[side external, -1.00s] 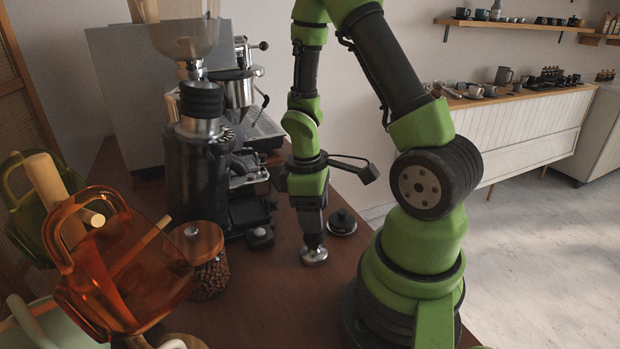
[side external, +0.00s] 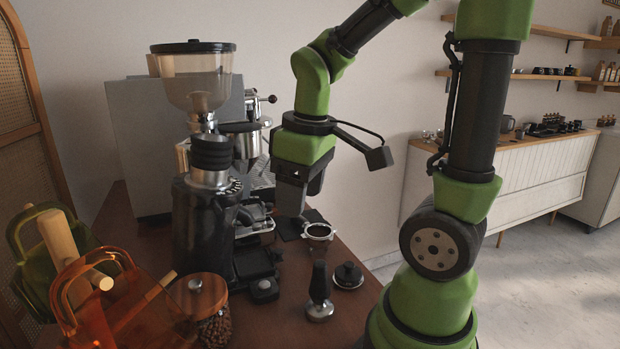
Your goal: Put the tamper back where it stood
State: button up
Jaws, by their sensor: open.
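The tamper (side external: 319,291), with a black handle and a round metal base, stands upright on the brown counter (side external: 265,325). Nothing holds it. My gripper (side external: 291,208) is open and empty, raised above and behind the tamper in the picture, clear of its handle. The gap between the fingers is hard to make out from this side.
A black knobbed piece (side external: 348,274) sits right of the tamper. A portafilter (side external: 318,232) lies behind, by a dark mat (side external: 290,227). The grinder (side external: 208,215) and espresso machine (side external: 135,150) stand left. A wooden-lidded bean jar (side external: 205,298) and orange pitcher (side external: 125,310) are front left.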

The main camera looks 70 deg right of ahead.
jog(key=s+a+r+m+t+y, duration=0.2)
jog(key=s+a+r+m+t, duration=0.1)
jog(key=a, duration=0.5)
notch_tip(320, 180, up, 3)
jog(key=shift+s+r+m+t, duration=0.2)
jog(key=shift+s+m+t, duration=0.2)
jog(key=shift+s+t, duration=0.55)
jog(key=shift+w+d+t, duration=0.1)
jog(key=shift+w+t, duration=0.15)
